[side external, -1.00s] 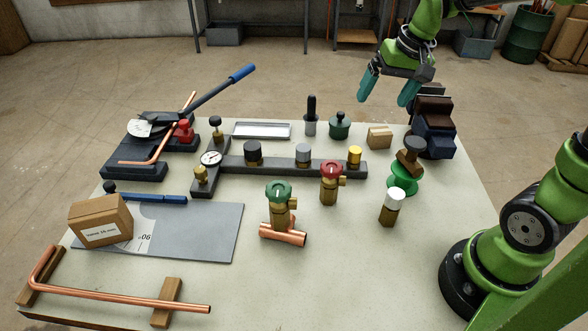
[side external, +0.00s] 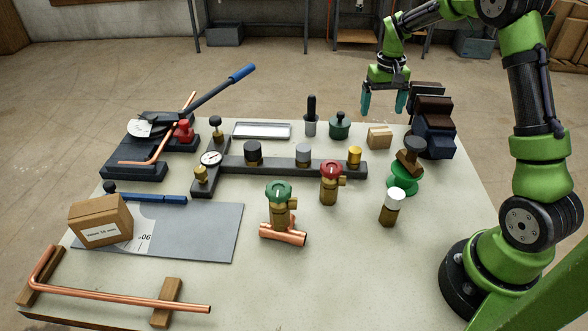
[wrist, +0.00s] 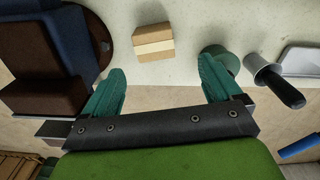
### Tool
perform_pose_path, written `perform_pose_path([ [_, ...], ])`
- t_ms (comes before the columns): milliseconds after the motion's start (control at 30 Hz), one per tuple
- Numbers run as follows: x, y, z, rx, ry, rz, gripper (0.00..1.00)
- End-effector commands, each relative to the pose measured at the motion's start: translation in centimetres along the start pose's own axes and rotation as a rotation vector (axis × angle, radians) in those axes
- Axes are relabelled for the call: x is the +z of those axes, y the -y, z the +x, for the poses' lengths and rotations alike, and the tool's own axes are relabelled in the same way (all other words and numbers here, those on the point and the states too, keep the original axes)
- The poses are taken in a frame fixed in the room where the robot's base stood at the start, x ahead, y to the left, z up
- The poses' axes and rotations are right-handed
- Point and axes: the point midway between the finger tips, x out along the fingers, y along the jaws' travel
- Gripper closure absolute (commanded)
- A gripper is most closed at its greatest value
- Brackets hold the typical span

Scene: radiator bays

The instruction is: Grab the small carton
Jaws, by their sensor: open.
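The small carton (side external: 379,138) is a plain brown box with a lighter strip, sitting on the table near its far right edge. In the wrist view the small carton (wrist: 153,42) lies ahead of the fingertips, a little left of the midline between them. My gripper (side external: 383,104) is open and empty, with its teal fingers pointing down above the table's far edge, behind and above the carton. In the wrist view my gripper (wrist: 162,80) has its two fingers wide apart with nothing between them. A larger labelled carton (side external: 101,220) sits at the front left.
A dark vise-like block (side external: 433,127) stands just right of the small carton. A green lidded pot (side external: 340,126) and a dark-handled tool (side external: 311,117) stand to its left. Little table lies behind the carton.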

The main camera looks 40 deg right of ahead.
Motion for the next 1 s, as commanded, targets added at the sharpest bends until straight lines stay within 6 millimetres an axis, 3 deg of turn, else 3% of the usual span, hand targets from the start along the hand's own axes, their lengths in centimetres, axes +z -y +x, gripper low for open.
perform_pose_path([
  [100,0.1,0.0,2.2,0.000,0.003,0.000,0.08],
  [367,0.2,-0.2,4.1,-0.001,0.001,0.002,0.08],
  [667,0.7,-0.8,8.2,0.000,0.002,0.001,0.08],
  [967,0.7,-0.8,8.7,-0.001,-0.002,0.001,0.08],
  [1000,0.7,-0.8,8.7,-0.001,-0.002,0.001,0.13],
])
